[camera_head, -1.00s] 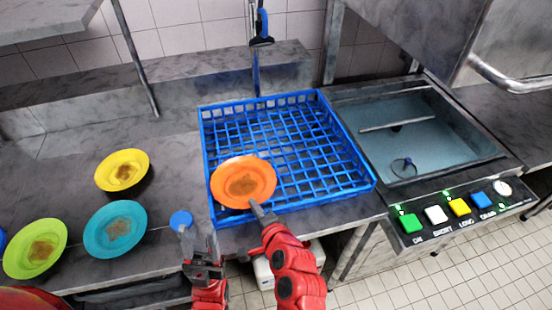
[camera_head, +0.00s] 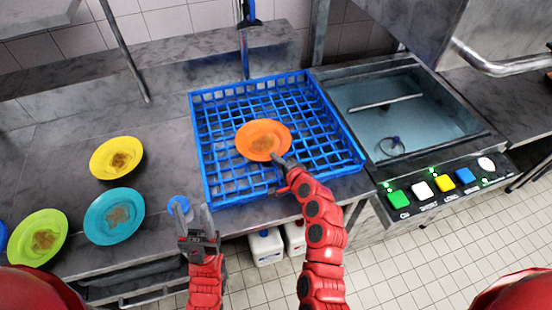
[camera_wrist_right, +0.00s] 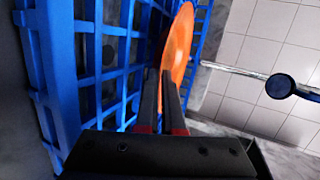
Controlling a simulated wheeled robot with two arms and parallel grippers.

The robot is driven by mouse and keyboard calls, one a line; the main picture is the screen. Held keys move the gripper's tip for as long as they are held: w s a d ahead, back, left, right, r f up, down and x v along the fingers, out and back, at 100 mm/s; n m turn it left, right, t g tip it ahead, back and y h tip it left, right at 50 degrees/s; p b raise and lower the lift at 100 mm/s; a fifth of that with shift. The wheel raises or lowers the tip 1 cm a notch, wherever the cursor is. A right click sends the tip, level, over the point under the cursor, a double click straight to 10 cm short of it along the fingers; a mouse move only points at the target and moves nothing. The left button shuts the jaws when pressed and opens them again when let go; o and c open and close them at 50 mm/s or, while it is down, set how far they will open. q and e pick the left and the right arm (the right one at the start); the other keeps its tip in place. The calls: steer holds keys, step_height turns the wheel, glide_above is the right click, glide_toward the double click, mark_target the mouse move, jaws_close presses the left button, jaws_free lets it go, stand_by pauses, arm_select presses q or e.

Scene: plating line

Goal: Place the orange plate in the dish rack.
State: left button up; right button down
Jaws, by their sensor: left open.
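The orange plate (camera_head: 264,138) has a brown stain and is held over the middle of the blue dish rack (camera_head: 219,198). My right gripper (camera_head: 281,163) is shut on the plate's near rim. In the right wrist view the two dark fingers (camera_wrist_right: 160,95) close on the orange plate (camera_wrist_right: 179,50), seen nearly edge-on, with the blue rack (camera_wrist_right: 62,75) close beside it. I cannot tell whether the plate touches the rack. My left gripper (camera_head: 194,222) is open and empty in front of the counter edge, left of the rack.
Stained yellow (camera_head: 117,158), teal (camera_head: 114,216) and lime (camera_head: 38,238) plates lie on the counter at the left. A sink (camera_head: 400,115) with coloured buttons (camera_head: 399,198) is at the right. A blue-handled sprayer (camera_head: 249,22) hangs behind.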

steer(key=shift+f, duration=0.55)
steer(key=shift+f, duration=0.25)
steer(key=c, duration=1.3)
jaws_free()
steer(key=shift+r, duration=0.15)
